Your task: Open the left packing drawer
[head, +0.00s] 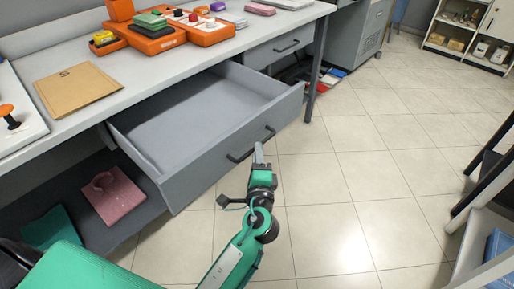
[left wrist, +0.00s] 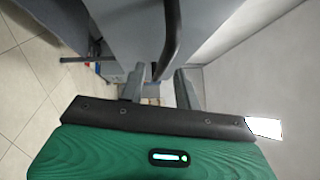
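The left packing drawer (head: 200,165) is a grey drawer under the worktop, pulled well out, and its inside looks empty. Its dark bar handle (head: 251,145) is on the front panel, and also shows in the left wrist view (left wrist: 171,42). My left gripper (head: 259,152) is at the handle's right part, in front of the panel. In the left wrist view its two fingers (left wrist: 159,86) stand apart, with the handle's end showing between them. I cannot tell whether they touch it. My right gripper is not in view.
The worktop (head: 150,62) holds a brown envelope (head: 77,88) and several orange trays. A second drawer (head: 280,47) to the right is shut. A lower shelf (head: 130,232) holds a pink item. Tiled floor is free to the right, with dark-legged furniture at the right edge.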

